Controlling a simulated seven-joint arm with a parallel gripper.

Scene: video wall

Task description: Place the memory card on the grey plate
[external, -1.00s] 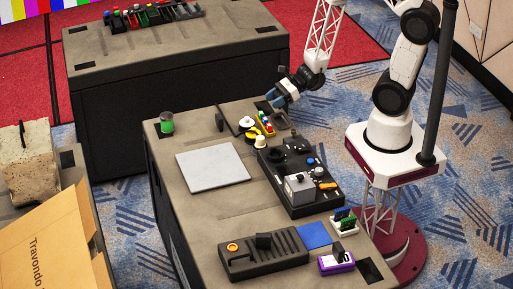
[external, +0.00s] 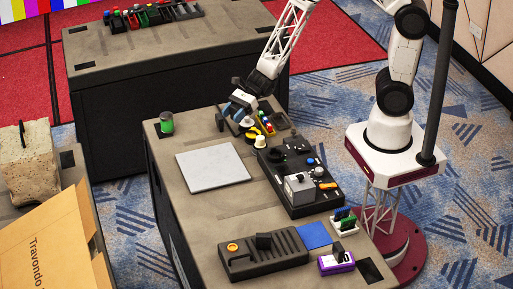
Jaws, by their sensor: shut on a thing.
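The grey plate (external: 213,168) is a flat, light square on the near table, with nothing on it. My gripper (external: 237,117) is above the back of that table, beyond the plate's far right corner and apart from it. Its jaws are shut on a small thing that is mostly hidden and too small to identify. I cannot clearly make out a memory card anywhere else.
A green jar (external: 166,123) and a dark upright piece (external: 219,121) stand near the back edge. Right of the plate are a pale knob (external: 260,141) and a black control panel (external: 296,205). A slotted black tray (external: 262,254) lies in front. The table between plate and tray is clear.

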